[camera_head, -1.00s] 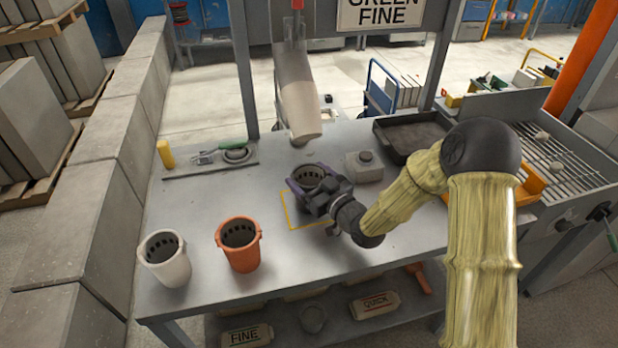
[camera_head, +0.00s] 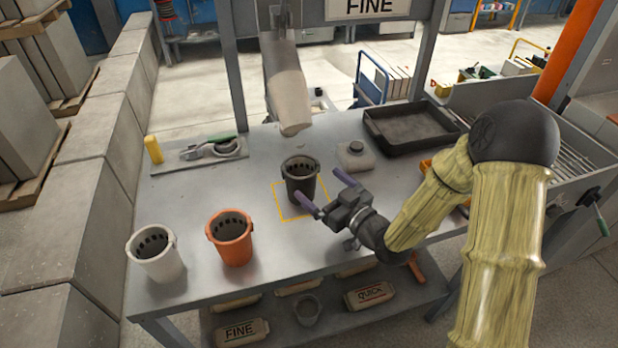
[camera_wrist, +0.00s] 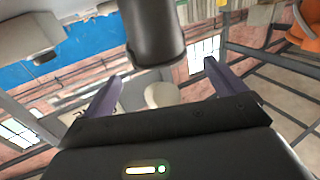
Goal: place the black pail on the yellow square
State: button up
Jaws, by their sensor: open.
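The black pail (camera_head: 300,183) stands upright on the grey table. Its base is inside the yellow square outline (camera_head: 281,211), towards the back; the pail hides part of the outline's far side. My gripper (camera_head: 319,183) is open and empty, with its two purple fingers just to the right and front of the pail. In the wrist view the pail (camera_wrist: 153,32) shows at the top, beyond the fingertips, and the open gripper (camera_wrist: 158,72) has nothing between its fingers.
An orange pail (camera_head: 233,246) and a white pail (camera_head: 158,262) stand at the front left. A chute (camera_head: 287,90) hangs behind the black pail. A grey canister (camera_head: 355,158) and a black tray (camera_head: 388,145) are at the back right. A yellow cylinder (camera_head: 154,149) stands at the back left.

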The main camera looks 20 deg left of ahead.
jog(key=v, duration=0.3)
jog(key=shift+d, duration=0.15)
dwell(0.6)
jog(key=d+f+h, duration=0.1)
jog(key=d+h, duration=0.1)
jog(key=w+d+f+m+h, duration=0.1)
jog(key=d+h, duration=0.1)
jog(key=d+f+h, duration=0.1)
jog(key=d+h, duration=0.1)
jog(key=shift+w+d+f+m+g, duration=0.15)
jog(key=shift+w+f+m+g, duration=0.05)
jog(key=shift+w+m+g, duration=0.15)
jog(key=d+m+h, duration=0.1)
jog(key=d, duration=0.1)
jog(key=s+d+m+g+h, duration=0.1)
jog(key=d+h, duration=0.1)
jog(key=d, duration=0.1)
jog(key=d+f+m+h, duration=0.1)
jog(key=d+h, duration=0.1)
jog(key=d, duration=0.1)
jog(key=shift+s+d+g, duration=0.15)
jog(key=shift+s+g, duration=0.1)
jog(key=shift+s, duration=0.1)
jog(key=s+d+r+m+g+h, duration=0.2)
jog(key=s+d+m+g, duration=0.3)
jog(key=s+d, duration=0.4)
jog(key=s+m+h, duration=0.1)
jog(key=s, duration=0.3)
jog(key=shift+g+h, duration=0.3)
jog(key=shift+g, duration=0.1)
